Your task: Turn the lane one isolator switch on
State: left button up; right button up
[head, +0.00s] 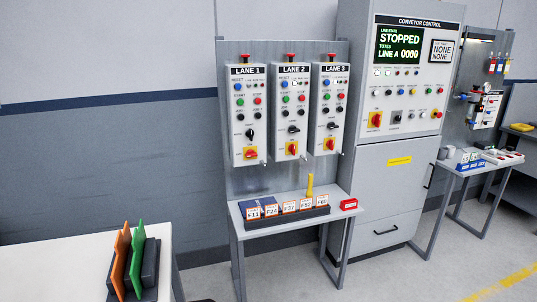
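The lane 1 panel (246,110) is a light grey box, leftmost of three lane panels on a grey upright board. Its isolator switch (251,153) is a red rotary handle on a yellow plate near the panel's bottom. This handle looks roughly horizontal, while the red handles on the lane 2 isolator (292,148) and lane 3 isolator (330,144) look more upright. A black selector knob (250,133) sits just above the lane 1 isolator. The small labels are too fine to read. Neither of my grippers is in view.
A narrow shelf below the panels holds a dark rack (287,218) of numbered tags, a yellow upright object (310,187) and a red box (348,204). The conveyor control cabinet (388,175) stands to the right. A white table (75,262) with orange and green upright boards is front left.

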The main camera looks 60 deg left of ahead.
aim_at(250, 153)
jog(key=i+u, duration=1.05)
jog(key=k+l, duration=0.05)
